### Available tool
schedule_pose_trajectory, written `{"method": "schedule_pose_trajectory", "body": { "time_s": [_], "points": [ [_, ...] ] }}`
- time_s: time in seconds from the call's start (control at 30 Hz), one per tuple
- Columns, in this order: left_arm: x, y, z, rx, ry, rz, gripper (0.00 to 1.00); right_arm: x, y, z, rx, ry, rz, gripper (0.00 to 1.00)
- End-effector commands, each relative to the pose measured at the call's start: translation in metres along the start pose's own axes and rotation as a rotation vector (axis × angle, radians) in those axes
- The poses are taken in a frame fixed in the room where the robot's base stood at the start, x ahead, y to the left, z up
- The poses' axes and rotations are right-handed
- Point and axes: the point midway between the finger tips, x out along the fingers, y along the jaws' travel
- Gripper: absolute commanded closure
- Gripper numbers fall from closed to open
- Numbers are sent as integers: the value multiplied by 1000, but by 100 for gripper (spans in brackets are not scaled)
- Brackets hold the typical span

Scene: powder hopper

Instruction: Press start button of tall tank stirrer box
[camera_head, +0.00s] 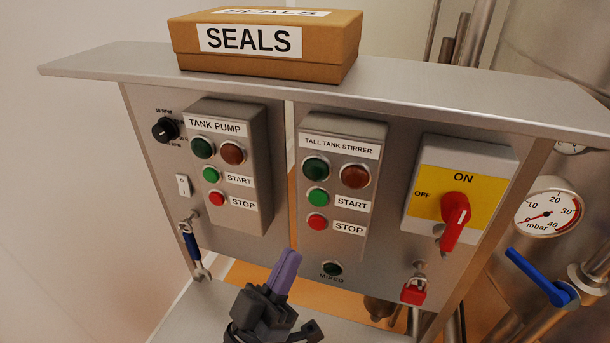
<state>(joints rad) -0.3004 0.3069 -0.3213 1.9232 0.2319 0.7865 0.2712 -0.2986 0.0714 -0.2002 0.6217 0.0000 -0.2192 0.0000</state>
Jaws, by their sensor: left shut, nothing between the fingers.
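The tall tank stirrer box (341,190) is a grey box in the middle of the upright panel. It has a dark green lamp and an amber-brown lamp at the top. Below them are its green start button (318,197), labelled START, and its red stop button (317,222), labelled STOP. My left gripper (287,265) is at the bottom centre, its purple fingers shut and pointing up. It is below and left of the start button in the picture and appears apart from it. My right gripper is not in view.
The similar tank pump box (228,170) is to the left, with its own START and STOP buttons. A red rotary switch (456,218) on yellow is to the right. A cardboard SEALS box (265,45) sits on the top shelf. A wrench (194,252) and a red padlock (413,291) hang lower.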

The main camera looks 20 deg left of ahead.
Motion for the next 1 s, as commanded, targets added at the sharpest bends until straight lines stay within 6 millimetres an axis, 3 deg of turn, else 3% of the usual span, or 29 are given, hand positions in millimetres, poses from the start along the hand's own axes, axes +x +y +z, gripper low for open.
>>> {"method": "schedule_pose_trajectory", "body": {
  "time_s": [0.37, 1.0],
  "points": [
    [2, -3, 4, 1, 1, 0, 100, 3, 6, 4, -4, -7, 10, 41],
    [57, -44, 45, 0, 0, 0, 100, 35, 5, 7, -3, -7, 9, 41]
  ]
}}
